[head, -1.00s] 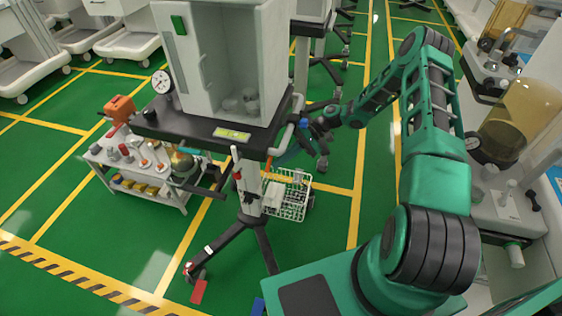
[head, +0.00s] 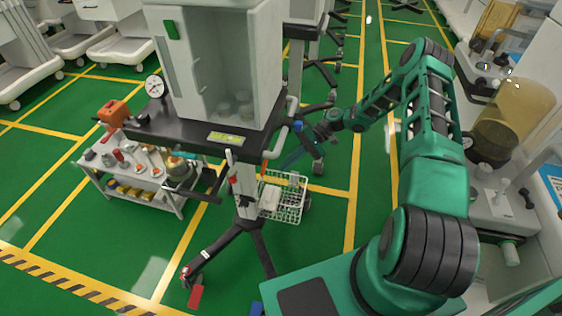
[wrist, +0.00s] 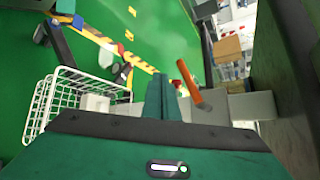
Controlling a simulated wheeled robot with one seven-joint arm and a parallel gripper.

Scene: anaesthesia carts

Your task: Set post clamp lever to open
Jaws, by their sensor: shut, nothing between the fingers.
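The clamp lever, an orange bar (wrist: 193,82), stands out at a slant from the grey post (wrist: 238,107) in the wrist view. In the head view the orange bar (head: 271,179) shows small beside the post (head: 246,192), below the cart's dark shelf. In the head view my gripper (head: 288,162) is to the right of the post, above the wire basket. The lever's pivot is partly hidden.
A white wire basket (head: 291,202) hangs on the post, close to my gripper; it also shows in the wrist view (wrist: 62,95). The dark shelf (head: 180,128) overhangs the post. A low trolley with tools (head: 168,202) stands left.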

